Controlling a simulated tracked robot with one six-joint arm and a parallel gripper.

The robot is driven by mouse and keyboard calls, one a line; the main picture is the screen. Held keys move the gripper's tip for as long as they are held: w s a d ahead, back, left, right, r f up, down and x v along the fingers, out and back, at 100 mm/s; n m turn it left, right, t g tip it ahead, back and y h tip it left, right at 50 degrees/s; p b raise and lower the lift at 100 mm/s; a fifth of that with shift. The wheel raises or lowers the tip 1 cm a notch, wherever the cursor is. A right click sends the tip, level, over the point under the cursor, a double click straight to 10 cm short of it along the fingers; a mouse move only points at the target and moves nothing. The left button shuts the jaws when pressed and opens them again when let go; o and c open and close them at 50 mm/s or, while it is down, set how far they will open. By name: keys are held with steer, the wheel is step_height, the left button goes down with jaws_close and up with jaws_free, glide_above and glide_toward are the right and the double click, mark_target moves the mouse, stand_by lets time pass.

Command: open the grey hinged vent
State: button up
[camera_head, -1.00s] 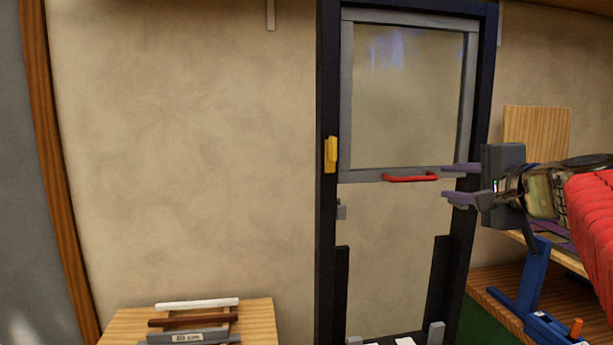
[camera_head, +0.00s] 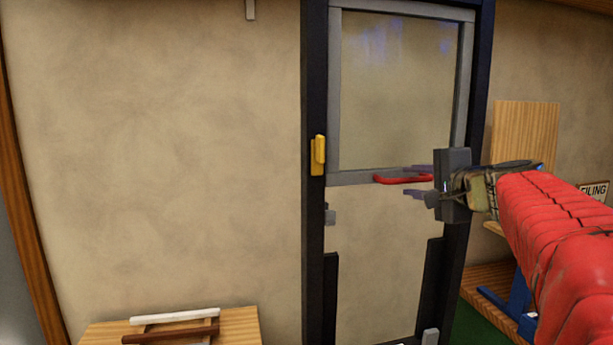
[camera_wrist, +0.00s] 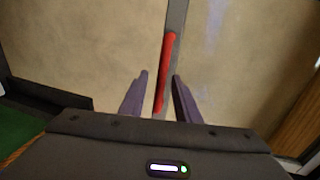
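The grey-framed vent (camera_head: 334,90) with a glass pane fills the upper part of a dark frame and looks closed. A red handle (camera_head: 401,180) runs along its bottom rail; it also shows in the wrist view (camera_wrist: 166,70). A yellow catch (camera_head: 318,156) sits on the dark frame's left post. My gripper (camera_head: 412,182) is at the right end of the red handle. In the wrist view its two purple fingers (camera_wrist: 159,95) are apart, with the handle's near end lying between them. The fingers do not visibly press on the handle.
The dark frame (camera_head: 313,250) stands against a beige wall. A wooden bench (camera_head: 235,325) with white and brown bars is at lower left. A wooden board (camera_head: 525,130) and blue stand (camera_head: 521,300) are at right. Green floor (camera_head: 475,325) shows below.

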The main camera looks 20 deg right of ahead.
steer(key=shift+w+f, duration=0.1)
steer(key=shift+w, duration=0.45)
steer(key=shift+c, duration=0.6)
jaws_close()
steer(key=shift+f, duration=0.1)
steer(key=shift+d, duration=0.1)
steer(key=shift+s, duration=0.15)
